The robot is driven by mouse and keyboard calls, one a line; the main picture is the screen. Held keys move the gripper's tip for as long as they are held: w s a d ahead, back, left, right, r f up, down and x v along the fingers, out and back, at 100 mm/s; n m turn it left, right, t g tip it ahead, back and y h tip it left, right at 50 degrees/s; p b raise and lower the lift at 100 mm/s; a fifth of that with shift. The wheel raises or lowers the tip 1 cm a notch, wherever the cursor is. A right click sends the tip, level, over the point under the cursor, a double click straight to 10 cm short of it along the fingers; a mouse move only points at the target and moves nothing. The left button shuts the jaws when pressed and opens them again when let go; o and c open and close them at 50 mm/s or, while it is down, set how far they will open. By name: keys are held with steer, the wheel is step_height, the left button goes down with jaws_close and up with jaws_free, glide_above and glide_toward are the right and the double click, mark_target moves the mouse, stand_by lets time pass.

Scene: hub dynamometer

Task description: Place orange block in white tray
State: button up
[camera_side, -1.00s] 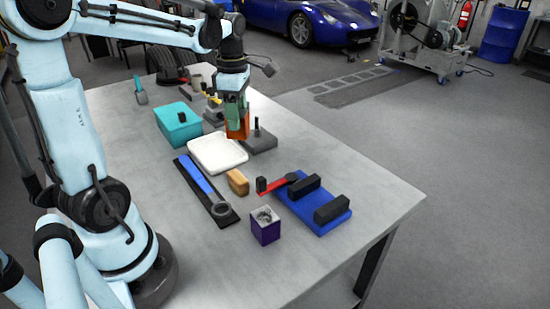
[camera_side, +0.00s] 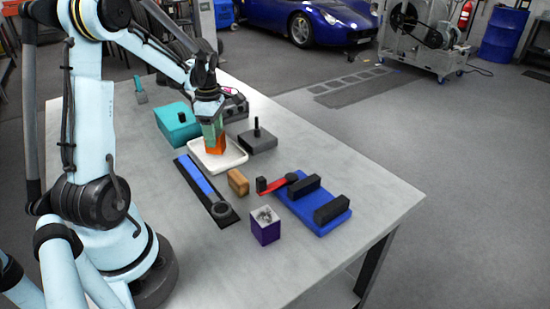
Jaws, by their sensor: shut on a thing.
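The orange block (camera_side: 215,145) is in my gripper (camera_side: 213,134), which points down and is shut on it. The block is over the middle of the white tray (camera_side: 233,160), within its rim in this view. I cannot tell whether the block's underside touches the tray floor. The gripper fingers cover the block's upper part. The tray is shallow and lies flat on the grey table.
A teal box (camera_side: 177,124) stands left of the tray and a grey block with a black peg (camera_side: 258,141) stands to its right. In front are a tan block (camera_side: 238,182), a blue-handled tool (camera_side: 200,180), a blue fixture (camera_side: 315,205) and a purple box (camera_side: 265,226).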

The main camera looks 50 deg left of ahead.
steer(key=shift+f, duration=0.35)
steer(key=o, duration=1)
steer(key=shift+f, duration=0.15)
steer(key=shift+c, duration=0.2)
step_height(320, 180, up, 12)
steer(key=s+d+f+m+t, duration=0.1)
steer(key=d+m+t, duration=0.6)
steer(key=d+m, duration=1.9)
steer(key=shift+s+d+f+m, duration=0.25)
steer(key=shift+d+f+m, duration=0.1)
steer(key=shift+m, duration=0.15)
